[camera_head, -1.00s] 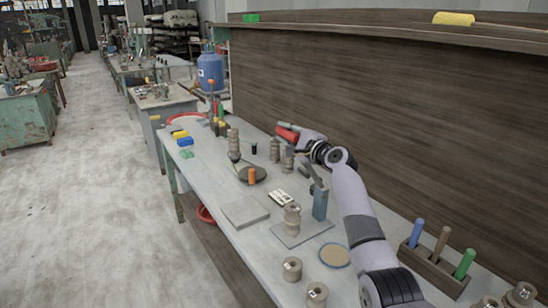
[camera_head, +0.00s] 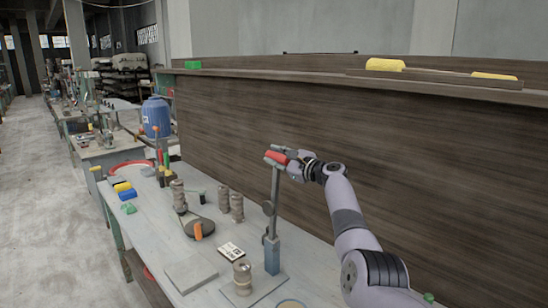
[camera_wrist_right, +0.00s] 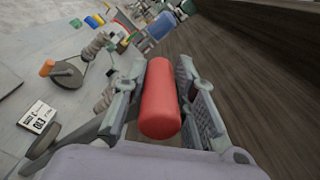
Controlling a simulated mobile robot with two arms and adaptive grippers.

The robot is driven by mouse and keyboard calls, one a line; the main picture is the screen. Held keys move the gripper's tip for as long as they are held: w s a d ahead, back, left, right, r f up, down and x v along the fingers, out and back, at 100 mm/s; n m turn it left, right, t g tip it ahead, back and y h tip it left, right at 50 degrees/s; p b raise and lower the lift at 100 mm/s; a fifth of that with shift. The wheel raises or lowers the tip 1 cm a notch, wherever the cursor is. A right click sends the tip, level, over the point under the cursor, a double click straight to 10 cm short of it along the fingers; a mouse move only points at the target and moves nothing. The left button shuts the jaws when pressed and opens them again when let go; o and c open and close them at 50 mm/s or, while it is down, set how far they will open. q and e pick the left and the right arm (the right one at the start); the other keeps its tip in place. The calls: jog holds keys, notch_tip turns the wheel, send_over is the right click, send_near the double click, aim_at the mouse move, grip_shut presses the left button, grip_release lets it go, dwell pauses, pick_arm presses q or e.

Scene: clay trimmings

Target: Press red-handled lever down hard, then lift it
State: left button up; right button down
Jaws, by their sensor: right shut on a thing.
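The lever's red handle (camera_head: 277,156) is at the top of its grey arm (camera_head: 275,190), which stands nearly upright above a blue-grey post (camera_head: 272,256). The post rises from a flat grey plate (camera_head: 246,299) on the bench. My right gripper (camera_head: 285,157) is shut on the red handle. In the right wrist view the red handle (camera_wrist_right: 161,100) lies between the two fingers of the right gripper (camera_wrist_right: 163,95). A ribbed brown clay piece (camera_head: 242,279) stands on the plate beside the post. My left gripper is in neither view.
A square grey slab (camera_head: 191,273), a white printed card (camera_head: 231,249) and a dark disc with an orange cylinder (camera_head: 198,231) lie left of the post. Several clay pieces (camera_head: 237,207) stand behind. A wooden wall (camera_head: 350,160) runs along the bench's right side.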

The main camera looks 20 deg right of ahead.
jog(key=shift+d+f, duration=0.2)
jog(key=shift+f, duration=0.1)
jog(key=c, duration=1.7)
grip_release()
jog(key=o, duration=0.4)
jog(key=shift+w+d+f, duration=0.1)
jog(key=shift+d, duration=0.15)
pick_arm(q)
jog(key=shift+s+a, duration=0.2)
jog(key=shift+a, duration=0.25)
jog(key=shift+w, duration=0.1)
pick_arm(e)
jog(key=shift+d, duration=0.1)
jog(key=v, duration=1.2)
jog(key=shift+a, duration=0.2)
